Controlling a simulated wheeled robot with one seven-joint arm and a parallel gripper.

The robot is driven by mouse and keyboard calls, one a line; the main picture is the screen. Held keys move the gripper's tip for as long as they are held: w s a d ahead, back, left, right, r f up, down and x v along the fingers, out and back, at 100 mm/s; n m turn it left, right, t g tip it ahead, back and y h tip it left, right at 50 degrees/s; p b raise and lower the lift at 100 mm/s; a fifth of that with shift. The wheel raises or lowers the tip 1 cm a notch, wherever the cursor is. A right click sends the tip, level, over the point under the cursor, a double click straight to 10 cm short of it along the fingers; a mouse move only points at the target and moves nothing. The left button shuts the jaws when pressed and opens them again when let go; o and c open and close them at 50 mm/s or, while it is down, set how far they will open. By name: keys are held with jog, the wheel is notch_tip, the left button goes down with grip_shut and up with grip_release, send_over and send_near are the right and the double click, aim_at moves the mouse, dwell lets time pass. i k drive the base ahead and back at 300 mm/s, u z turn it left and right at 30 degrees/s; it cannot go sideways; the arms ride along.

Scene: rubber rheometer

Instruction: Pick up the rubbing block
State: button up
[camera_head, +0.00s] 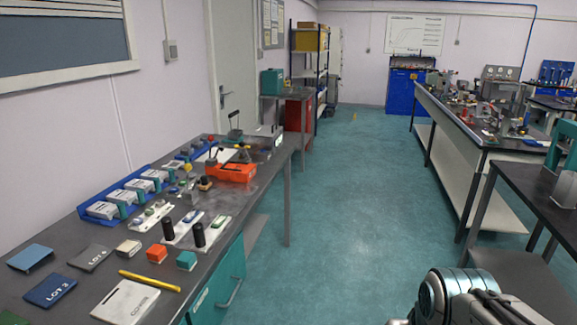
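Several small blocks lie on the grey bench along the left wall, and I cannot tell for sure which one is the rubbing block. An orange-red block (157,252) sits near the bench's front edge. A teal block (186,260) is just to its right, by the edge. A beige block (128,247) lies to its left. Nothing covers these blocks. Part of my arm shows at the bottom right, over the floor and far from the bench. My gripper's fingertips do not show.
Around the blocks are a yellow pencil (149,281), a white booklet (137,302), dark LOT cards (50,289) and black cylinders (199,235) on white strips. A blue rack (100,209) stands behind. The green floor (345,210) is clear between this bench and the dark table (530,188) at right.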

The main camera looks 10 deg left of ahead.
aim_at(206, 185)
jog(key=z, duration=0.2)
jog(key=i, duration=1.6)
jog(key=u, duration=0.45)
jog(key=i, duration=1.4)
jog(key=u, duration=1.45)
jog(key=i, duration=0.8)
jog(key=u, duration=0.5)
